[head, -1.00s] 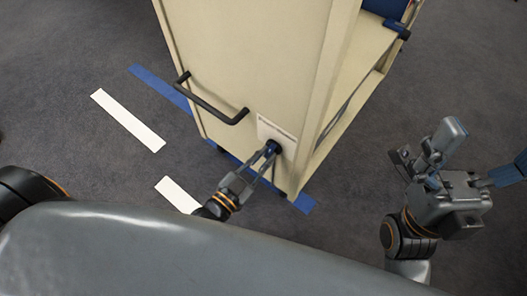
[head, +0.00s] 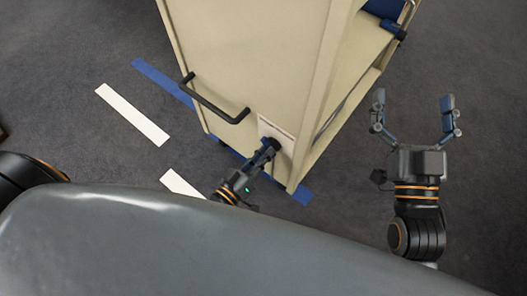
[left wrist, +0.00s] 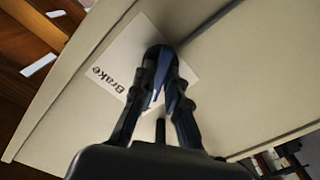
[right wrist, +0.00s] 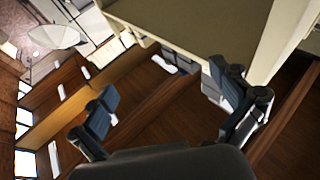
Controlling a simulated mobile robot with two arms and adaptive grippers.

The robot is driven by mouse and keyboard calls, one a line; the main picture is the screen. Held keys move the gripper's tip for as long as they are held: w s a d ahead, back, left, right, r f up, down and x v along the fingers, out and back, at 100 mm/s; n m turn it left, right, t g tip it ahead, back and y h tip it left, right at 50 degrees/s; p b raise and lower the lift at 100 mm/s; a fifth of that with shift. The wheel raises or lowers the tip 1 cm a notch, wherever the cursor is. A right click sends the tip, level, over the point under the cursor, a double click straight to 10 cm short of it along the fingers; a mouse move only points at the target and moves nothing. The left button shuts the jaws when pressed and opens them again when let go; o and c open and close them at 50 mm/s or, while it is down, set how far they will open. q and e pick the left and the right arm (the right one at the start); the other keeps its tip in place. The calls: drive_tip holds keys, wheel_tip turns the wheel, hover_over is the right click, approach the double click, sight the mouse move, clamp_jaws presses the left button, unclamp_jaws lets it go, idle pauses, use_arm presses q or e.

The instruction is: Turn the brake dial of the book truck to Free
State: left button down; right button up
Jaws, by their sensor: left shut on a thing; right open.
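The cream book truck (head: 245,60) stands in front of me, with a white brake plate (head: 282,131) low on its end panel. In the left wrist view the plate (left wrist: 112,68) reads "Brake". The dark brake dial (head: 274,143) is on this plate. My left gripper (head: 268,150) is shut on the dial; its fingers (left wrist: 163,85) hide most of it in the left wrist view. Any Free marking and the dial's setting cannot be read. My right gripper (head: 413,118) is open and empty, to the right of the truck, apart from it.
A black handle (head: 213,103) sticks out of the truck's end panel, left of the plate. Blue tape (head: 160,82) and white strips (head: 132,114) lie on the dark carpet. The floor around my right gripper is clear.

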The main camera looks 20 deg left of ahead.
use_arm(q)
drive_tip(key=shift+n, duration=0.4)
use_arm(e)
drive_tip(key=shift+w+f+g, duration=0.15)
drive_tip(key=shift+f+g, duration=0.25)
drive_tip(key=shift+f, duration=0.15)
use_arm(q)
drive_tip(key=c, duration=1.4)
unclamp_jaws()
drive_tip(key=shift+o, duration=0.2)
drive_tip(key=shift+s, duration=0.1)
drive_tip(key=v, duration=1.1)
drive_tip(key=shift+s+a, duration=0.15)
drive_tip(key=shift+s, duration=0.25)
